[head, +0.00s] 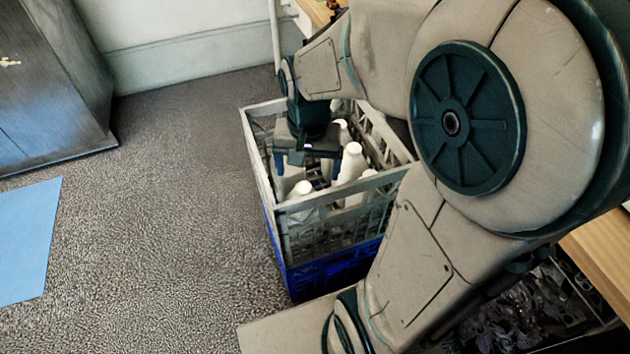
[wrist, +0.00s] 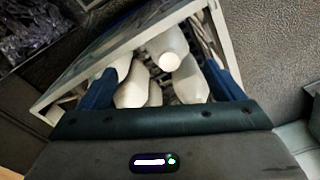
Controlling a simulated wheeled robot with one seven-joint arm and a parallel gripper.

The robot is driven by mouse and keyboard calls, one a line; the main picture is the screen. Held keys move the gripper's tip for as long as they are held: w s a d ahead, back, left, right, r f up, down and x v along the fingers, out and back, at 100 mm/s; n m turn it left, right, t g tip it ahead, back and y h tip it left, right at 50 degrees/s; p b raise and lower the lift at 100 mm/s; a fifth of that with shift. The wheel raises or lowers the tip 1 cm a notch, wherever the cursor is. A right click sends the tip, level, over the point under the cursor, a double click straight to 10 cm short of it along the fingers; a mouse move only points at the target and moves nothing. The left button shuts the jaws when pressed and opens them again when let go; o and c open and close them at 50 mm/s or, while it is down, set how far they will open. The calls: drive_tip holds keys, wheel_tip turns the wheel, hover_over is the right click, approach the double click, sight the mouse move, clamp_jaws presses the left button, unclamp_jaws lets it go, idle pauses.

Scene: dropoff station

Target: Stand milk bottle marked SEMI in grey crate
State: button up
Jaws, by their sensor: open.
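No marking is readable, so I cannot tell which bottle is SEMI. Whether a finger touches a bottle is unclear.
A blue crate (head: 325,272) is beneath the grey one. A dark cabinet (head: 50,80) stands at the left, with a light blue sheet (head: 25,240) on the floor. Carpet left of the crates is clear. A wooden edge (head: 597,255) is at the right.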

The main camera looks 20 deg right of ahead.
drive_tip(key=s+r+n, duration=0.1)
drive_tip(key=s+n, duration=0.4)
drive_tip(key=s, duration=0.2)
drive_tip(key=shift+a+t, duration=0.15)
drive_tip(key=shift+t, duration=0.25)
drive_tip(key=shift+r, duration=0.1)
drive_tip(key=shift+c, duration=0.3)
